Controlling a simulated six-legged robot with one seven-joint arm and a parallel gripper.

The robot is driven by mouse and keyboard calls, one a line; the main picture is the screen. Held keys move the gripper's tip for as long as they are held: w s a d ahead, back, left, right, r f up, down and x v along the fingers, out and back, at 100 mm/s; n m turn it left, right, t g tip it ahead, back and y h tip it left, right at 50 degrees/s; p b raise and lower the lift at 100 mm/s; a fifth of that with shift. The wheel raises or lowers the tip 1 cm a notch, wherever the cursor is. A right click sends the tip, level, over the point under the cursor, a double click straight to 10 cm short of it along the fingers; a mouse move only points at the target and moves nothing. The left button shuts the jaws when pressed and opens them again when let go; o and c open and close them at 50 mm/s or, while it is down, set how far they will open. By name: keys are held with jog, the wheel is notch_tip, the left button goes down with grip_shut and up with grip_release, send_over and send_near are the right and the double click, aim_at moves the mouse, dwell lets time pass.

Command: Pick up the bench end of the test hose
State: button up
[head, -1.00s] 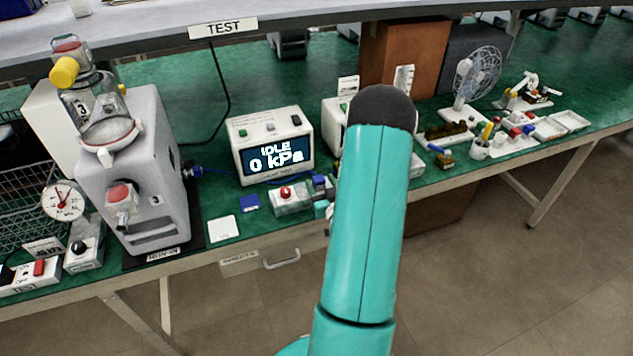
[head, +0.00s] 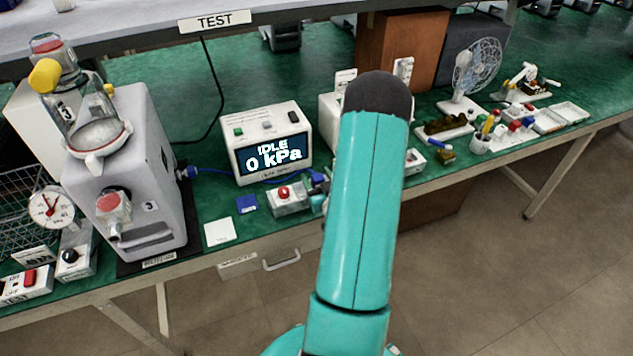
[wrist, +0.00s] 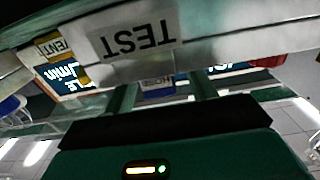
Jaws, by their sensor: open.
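The pressure display (head: 269,143) reads IDLE, 0 kPa. A small box with a red button (head: 287,197) stands in front of it. The grey canister pump (head: 125,180) is at left. A TEST sign (head: 214,21) hangs on the shelf edge. A fan (head: 476,70) stands at right.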

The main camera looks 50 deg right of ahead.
jog(key=shift+c, duration=0.3)
jog(key=c, duration=1)
jog(key=shift+r, duration=0.15)
